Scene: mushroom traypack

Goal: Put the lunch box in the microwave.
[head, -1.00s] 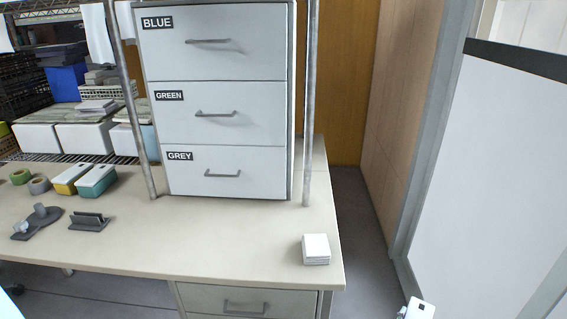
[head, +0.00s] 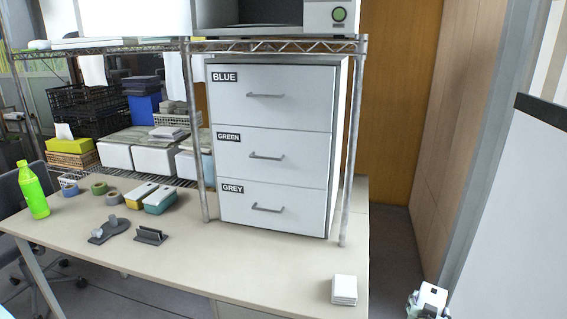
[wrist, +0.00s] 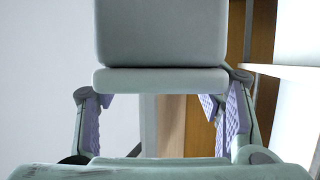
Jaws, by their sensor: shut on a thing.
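The lunch box (wrist: 160,35) appears as a grey, rounded box with a lid-like rim, large at the top of the wrist view. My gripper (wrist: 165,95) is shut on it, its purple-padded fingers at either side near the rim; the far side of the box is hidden. The microwave (head: 322,16) stands on the wire shelf above the drawers, with a round green button at its right. Its dark inside shows, and a white panel (head: 130,18) sticks out at its left like an open door. Its top is cut off by the frame.
A drawer unit (head: 270,150) labelled BLUE, GREEN and GREY stands on the table (head: 235,265) between metal posts. A green bottle (head: 33,190), tape rolls and two small boxes sit at the left. A white stack (head: 344,290) lies near the right corner.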

